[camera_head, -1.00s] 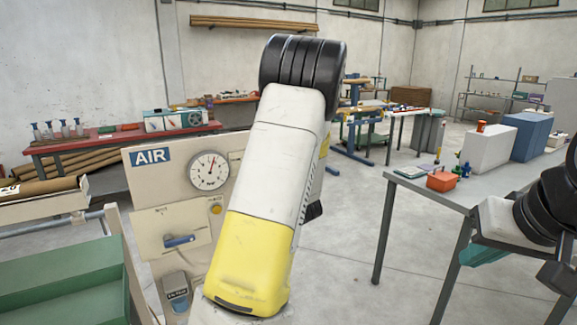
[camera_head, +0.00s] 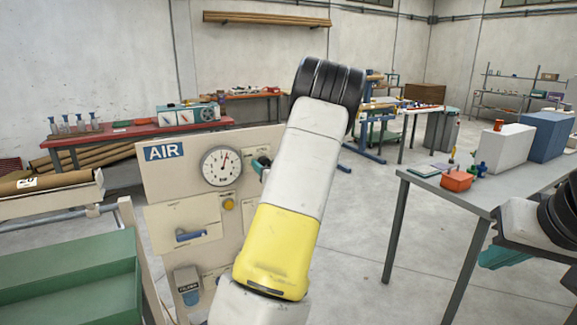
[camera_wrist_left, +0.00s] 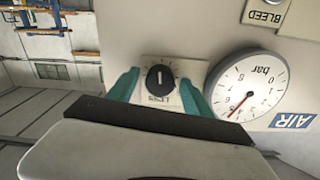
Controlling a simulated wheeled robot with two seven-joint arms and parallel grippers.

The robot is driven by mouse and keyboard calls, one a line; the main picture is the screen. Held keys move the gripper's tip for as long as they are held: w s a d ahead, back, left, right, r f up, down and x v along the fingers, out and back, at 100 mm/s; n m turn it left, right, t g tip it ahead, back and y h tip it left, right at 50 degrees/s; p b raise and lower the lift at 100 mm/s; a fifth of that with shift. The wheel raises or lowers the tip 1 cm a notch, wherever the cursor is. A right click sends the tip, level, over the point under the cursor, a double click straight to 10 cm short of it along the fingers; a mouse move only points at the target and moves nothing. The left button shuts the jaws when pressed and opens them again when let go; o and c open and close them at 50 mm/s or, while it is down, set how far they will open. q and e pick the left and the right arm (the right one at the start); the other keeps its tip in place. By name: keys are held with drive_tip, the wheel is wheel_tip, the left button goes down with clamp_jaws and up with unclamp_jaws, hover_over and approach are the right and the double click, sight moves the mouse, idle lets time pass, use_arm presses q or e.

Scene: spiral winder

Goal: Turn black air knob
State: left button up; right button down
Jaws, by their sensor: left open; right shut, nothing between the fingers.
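The black air knob (camera_wrist_left: 160,80) is a round black knob with a pale mark, on a light plate with a dial scale on the AIR panel (camera_head: 165,190). My left gripper (camera_wrist_left: 160,88) is open, with one teal finger on each side of the knob in the left wrist view. Whether the fingers touch it I cannot tell. In the head view a teal part of my left gripper (camera_head: 259,166) shows right of the gauge, and my arm covers the panel there. My right gripper (camera_head: 505,256) is shut and empty at the right edge, partly hidden.
A pressure gauge (camera_head: 222,166) sits beside the knob on the panel. Below it are a blue handle (camera_head: 190,235) and a yellow button (camera_head: 228,204). A green tray (camera_head: 70,285) stands at the left. A grey table (camera_head: 450,190) with an orange box (camera_head: 456,180) is at the right.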

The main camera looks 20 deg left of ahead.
use_arm(q)
drive_tip(key=shift+c, duration=0.2)
clamp_jaws()
drive_tip(key=shift+m, duration=0.4)
drive_tip(key=m, duration=0.3)
drive_tip(key=shift+m, duration=0.3)
drive_tip(key=m, duration=0.5)
drive_tip(key=shift+m, duration=0.3)
drive_tip(key=shift+o, duration=0.2)
unclamp_jaws()
